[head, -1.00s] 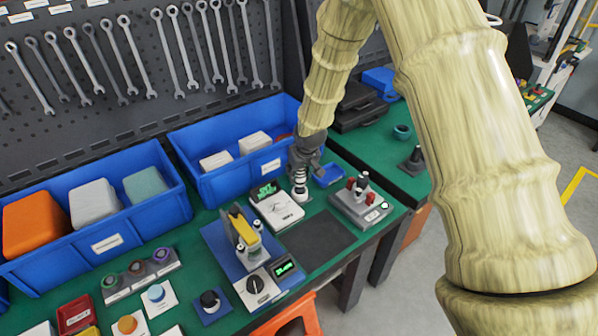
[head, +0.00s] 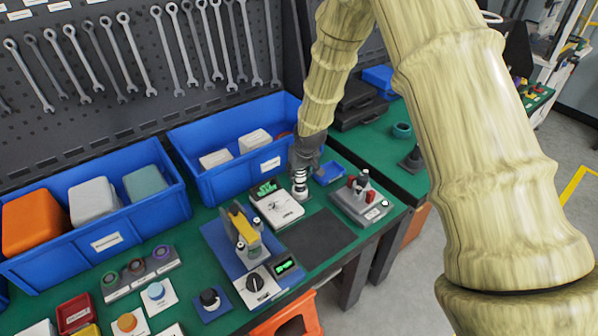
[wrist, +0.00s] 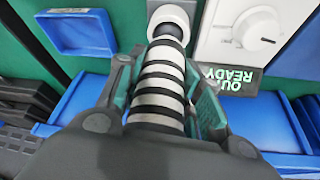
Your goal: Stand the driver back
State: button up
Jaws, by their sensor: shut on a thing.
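My gripper (wrist: 160,88) is shut on the driver (wrist: 158,82), which has a body banded in black and white. In the head view my gripper (head: 304,166) points down at the bench, with the driver (head: 299,186) upright below it. In the wrist view the driver's rounded grey and white far end lies over a small grey block (wrist: 186,8). I cannot tell whether it is seated in the block or just above it. A white unit with a dial (wrist: 250,32) stands right beside it. Its dark display (wrist: 231,79) has green text, partly hidden, including "READY".
A small blue tray (head: 330,173) lies right of the driver. A grey fixture with red parts (head: 361,203) is farther right. A blue bin (head: 225,186) stands behind and left. A blue-based station with a yellow part (head: 222,241) is in front. A dark mat (head: 320,238) is clear.

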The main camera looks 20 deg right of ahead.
jog(key=shift+f, duration=0.1)
dwell(0.4)
jog(key=o, duration=1.2)
jog(key=shift+r+p, duration=2.85)
jog(key=shift+r, duration=1.65)
